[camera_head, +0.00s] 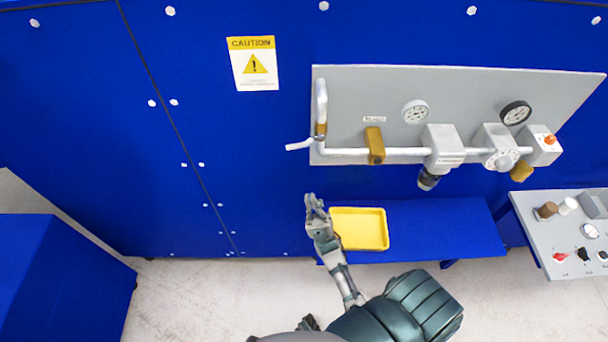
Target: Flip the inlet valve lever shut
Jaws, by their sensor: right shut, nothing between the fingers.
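The inlet valve is a small brass body (320,129) on the white pipe at the left end of the grey panel, in the head view. Its pale lever (300,145) sticks out to the left, across the pipe, and tilts slightly down. My right gripper (313,200) is below the lever, apart from it, in front of the blue cabinet wall and pointing up in the picture. Its fingers are shut and hold nothing. My left gripper is not in view.
The grey panel (460,88) carries gauges, a brass block (375,146) and a regulator (443,146). A yellow tray (361,229) rests on the blue shelf (450,228) beside my right gripper. A control box (560,235) stands at right. The wall between gripper and lever looks clear.

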